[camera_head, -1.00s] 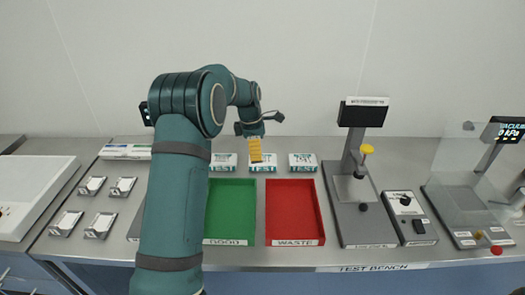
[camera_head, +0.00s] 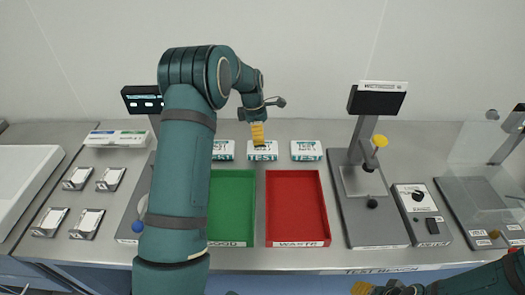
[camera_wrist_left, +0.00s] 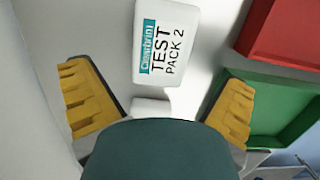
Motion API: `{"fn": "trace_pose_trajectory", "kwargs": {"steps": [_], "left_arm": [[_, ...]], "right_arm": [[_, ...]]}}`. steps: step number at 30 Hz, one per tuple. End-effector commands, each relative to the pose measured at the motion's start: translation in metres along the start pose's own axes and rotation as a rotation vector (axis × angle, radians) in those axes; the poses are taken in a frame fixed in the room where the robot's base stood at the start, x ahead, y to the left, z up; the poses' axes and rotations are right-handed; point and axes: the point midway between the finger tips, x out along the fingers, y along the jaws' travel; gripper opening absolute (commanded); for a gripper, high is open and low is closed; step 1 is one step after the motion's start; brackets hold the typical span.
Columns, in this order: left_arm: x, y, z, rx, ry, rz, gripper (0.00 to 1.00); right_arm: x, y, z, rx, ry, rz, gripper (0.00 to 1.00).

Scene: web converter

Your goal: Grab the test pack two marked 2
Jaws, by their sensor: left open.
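Test pack two (camera_head: 262,151), a small white pack with a teal band, lies at the back of the bench, the middle one of a row of 3. In the left wrist view its label (camera_wrist_left: 168,45) reads "TEST PACK 2". My left gripper (camera_head: 258,134) is above it, fingers pointing down, and hides part of its top. The yellow fingers stand wide apart with nothing between them in the left wrist view (camera_wrist_left: 156,85); the pack shows ahead of them. Of my right gripper (camera_head: 365,288), only a yellow part shows at the bottom edge.
Similar packs lie left (camera_head: 223,150) and right (camera_head: 306,150) of it. A green tray (camera_head: 230,243) and a red tray (camera_head: 297,243) stand in front. A stand with a dark display (camera_head: 377,100) is to the right. The wall is behind.

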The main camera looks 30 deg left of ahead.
Motion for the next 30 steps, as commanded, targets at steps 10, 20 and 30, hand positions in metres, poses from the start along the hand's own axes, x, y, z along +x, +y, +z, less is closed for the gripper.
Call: {"fn": "trace_pose_trajectory", "kwargs": {"steps": [10, 20, 30], "left_arm": [[0.025, -0.001, -0.001, 0.000, 0.000, 0.000, 1.00], [0.068, -0.003, -0.002, -0.001, 0.000, 0.000, 1.00], [0.071, -0.003, -0.002, 0.000, 0.000, 0.001, 0.72]], "right_arm": [[0.002, 0.001, 0.001, -0.001, -0.002, 0.000, 0.47], [0.005, 0.002, 0.003, -0.002, -0.005, -0.001, 0.47], [0.005, 0.002, 0.003, -0.002, -0.005, -0.001, 0.47]]}}
